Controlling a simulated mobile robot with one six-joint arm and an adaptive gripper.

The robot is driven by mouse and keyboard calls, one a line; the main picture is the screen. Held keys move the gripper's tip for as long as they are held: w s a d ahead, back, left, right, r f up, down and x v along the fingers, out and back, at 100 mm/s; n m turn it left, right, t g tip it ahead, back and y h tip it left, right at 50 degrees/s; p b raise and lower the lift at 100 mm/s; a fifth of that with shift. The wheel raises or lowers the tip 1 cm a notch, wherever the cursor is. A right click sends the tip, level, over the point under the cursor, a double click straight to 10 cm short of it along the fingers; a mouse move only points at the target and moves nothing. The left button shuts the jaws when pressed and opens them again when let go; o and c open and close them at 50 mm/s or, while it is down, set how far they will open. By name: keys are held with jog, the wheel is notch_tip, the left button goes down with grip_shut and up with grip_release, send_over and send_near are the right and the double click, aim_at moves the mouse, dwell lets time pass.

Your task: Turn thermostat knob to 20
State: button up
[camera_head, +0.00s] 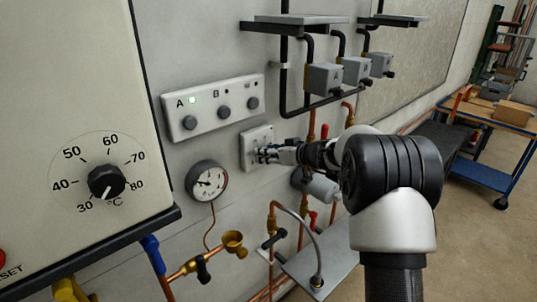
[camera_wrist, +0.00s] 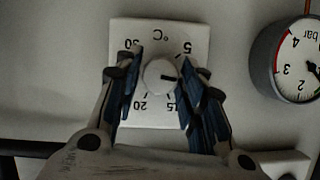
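The thermostat is a white square plate (camera_wrist: 158,29) with a round white knob (camera_wrist: 158,76), seen upside down in the wrist view. The numbers 30, 20, 15 and 5 and a °C mark surround the knob. The knob's dark line points right in the picture, between the 5 and the 15; any number there is hidden by a finger. My gripper (camera_wrist: 161,66) is open, with one blue-padded finger on each side of the knob and a small gap showing. In the head view my gripper (camera_head: 264,155) is at the thermostat plate (camera_head: 256,135).
A pressure gauge (camera_head: 207,181) is close beside the plate and also shows in the wrist view (camera_wrist: 300,62). A panel with three buttons (camera_head: 212,107) is above it. Copper pipes and a red-handled valve (camera_head: 324,131) are near my arm. A large dial (camera_head: 106,181) is at left.

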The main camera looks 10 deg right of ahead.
jog(key=c, duration=0.6)
jog(key=shift+c, duration=0.2)
jog(key=m+y+b, duration=0.2)
jog(key=m, duration=0.3)
jog(key=m+y+b, duration=0.2)
jog(key=m+y, duration=0.1)
jog(key=m, duration=0.3)
jog(key=f+m+t+y+b, duration=0.1)
jog(key=m+y+b, duration=0.1)
jog(key=m, duration=0.4)
jog(key=shift+w+d+y+b, duration=0.1)
jog(key=shift+d+y+b, duration=0.2)
jog(key=shift+y, duration=0.1)
jog(key=shift+m, duration=0.3)
jog(key=o, duration=1.1)
jog(key=shift+c, duration=0.2)
